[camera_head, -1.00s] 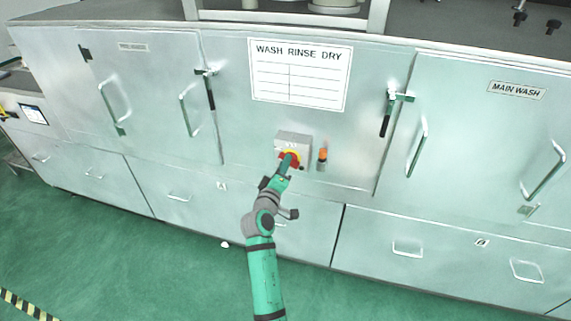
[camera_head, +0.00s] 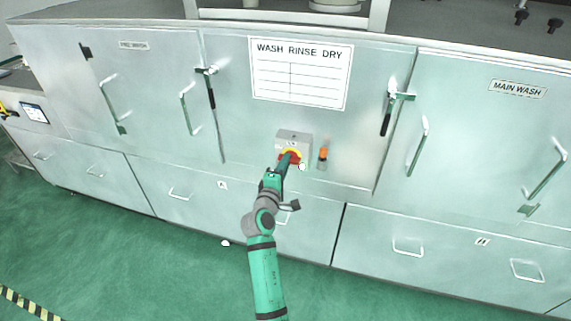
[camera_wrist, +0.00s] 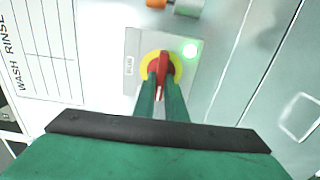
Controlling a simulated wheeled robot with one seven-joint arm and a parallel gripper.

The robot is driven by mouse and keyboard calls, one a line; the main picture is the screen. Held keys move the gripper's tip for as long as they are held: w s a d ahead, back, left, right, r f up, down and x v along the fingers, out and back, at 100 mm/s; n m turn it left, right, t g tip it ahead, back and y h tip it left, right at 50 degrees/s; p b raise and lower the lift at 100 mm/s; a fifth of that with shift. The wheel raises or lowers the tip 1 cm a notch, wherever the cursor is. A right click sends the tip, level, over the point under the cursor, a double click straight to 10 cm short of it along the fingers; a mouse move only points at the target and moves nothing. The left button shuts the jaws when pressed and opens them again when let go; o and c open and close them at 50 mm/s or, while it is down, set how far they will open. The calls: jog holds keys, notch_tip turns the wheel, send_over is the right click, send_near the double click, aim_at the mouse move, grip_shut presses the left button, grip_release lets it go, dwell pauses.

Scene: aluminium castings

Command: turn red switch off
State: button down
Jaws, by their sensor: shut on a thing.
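The red switch (camera_wrist: 160,66) is a rotary handle on a yellow round plate. It sits on a grey box on the machine front, and the box (camera_head: 294,138) shows in the head view. My gripper (camera_wrist: 161,88) has its two green fingers shut on the red handle, one on each side. In the head view my gripper (camera_head: 284,162) reaches the switch from below and hides part of it. In the wrist view a green lamp (camera_wrist: 190,50) glows on the box beside the switch.
An orange-topped fitting (camera_head: 323,154) stands out just right of the box. A white WASH RINSE DRY sign (camera_head: 300,73) is above. Door latches (camera_head: 388,112) and handles stick out on both sides.

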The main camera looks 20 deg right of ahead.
jog(key=shift+f, duration=0.1)
jog(key=c, duration=1.8)
grip_release()
jog(key=v, duration=1.1)
jog(key=shift+w, duration=0.1)
